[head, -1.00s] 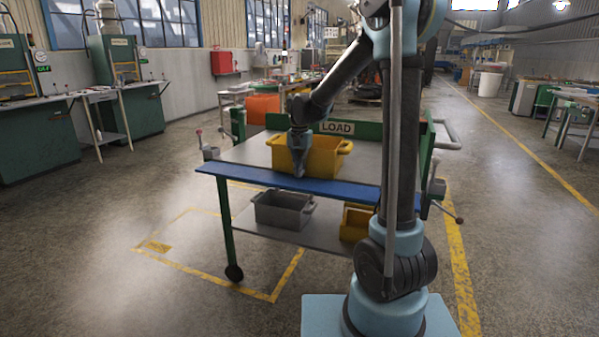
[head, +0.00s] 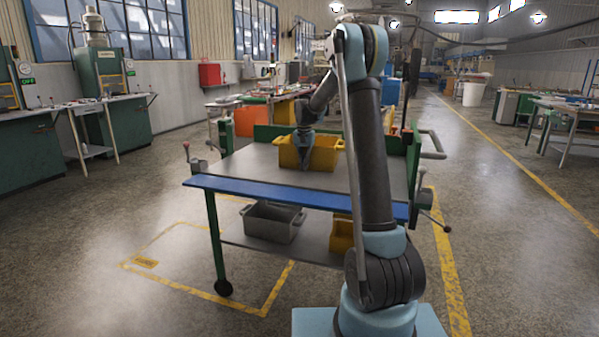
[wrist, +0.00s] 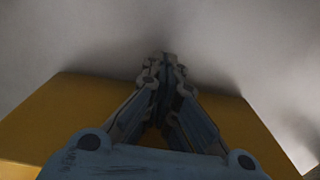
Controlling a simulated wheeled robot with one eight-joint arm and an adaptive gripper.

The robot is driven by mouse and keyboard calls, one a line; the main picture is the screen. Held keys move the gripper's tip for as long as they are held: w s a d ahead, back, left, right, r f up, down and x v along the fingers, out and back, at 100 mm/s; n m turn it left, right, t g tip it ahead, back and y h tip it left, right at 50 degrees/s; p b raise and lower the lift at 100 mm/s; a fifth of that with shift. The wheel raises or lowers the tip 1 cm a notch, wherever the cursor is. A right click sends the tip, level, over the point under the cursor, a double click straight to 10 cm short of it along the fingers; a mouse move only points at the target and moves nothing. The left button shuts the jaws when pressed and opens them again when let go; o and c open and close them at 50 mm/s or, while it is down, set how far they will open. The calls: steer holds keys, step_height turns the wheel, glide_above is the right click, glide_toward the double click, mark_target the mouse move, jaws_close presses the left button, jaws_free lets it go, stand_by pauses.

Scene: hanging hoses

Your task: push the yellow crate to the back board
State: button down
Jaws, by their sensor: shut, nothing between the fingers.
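The yellow crate (head: 325,153) stands upright on the grey top of the trolley, near its far side. The green back board (head: 264,133) runs along the trolley's far edge behind the crate. The crate hides part of the board, and I cannot tell whether they touch. My gripper (head: 304,168) points down at the crate's near side, fingers together and empty. In the wrist view my gripper (wrist: 160,75) is shut in front of the crate's yellow surface (wrist: 50,118); contact there is not clear.
The trolley has a blue front edge (head: 290,195) and a bare stretch of top in front of the crate. On its lower shelf are a grey bin (head: 272,222) and a yellow bin (head: 341,235), partly behind my arm. Levers stick out at its sides.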

steer(key=w+d, duration=0.2)
steer(key=w, duration=0.3)
steer(key=w+d, duration=0.2)
steer(key=w, duration=0.4)
steer(key=w+d, duration=0.2)
steer(key=w, duration=0.3)
steer(key=shift+w, duration=0.2)
steer(key=shift+a, duration=0.1)
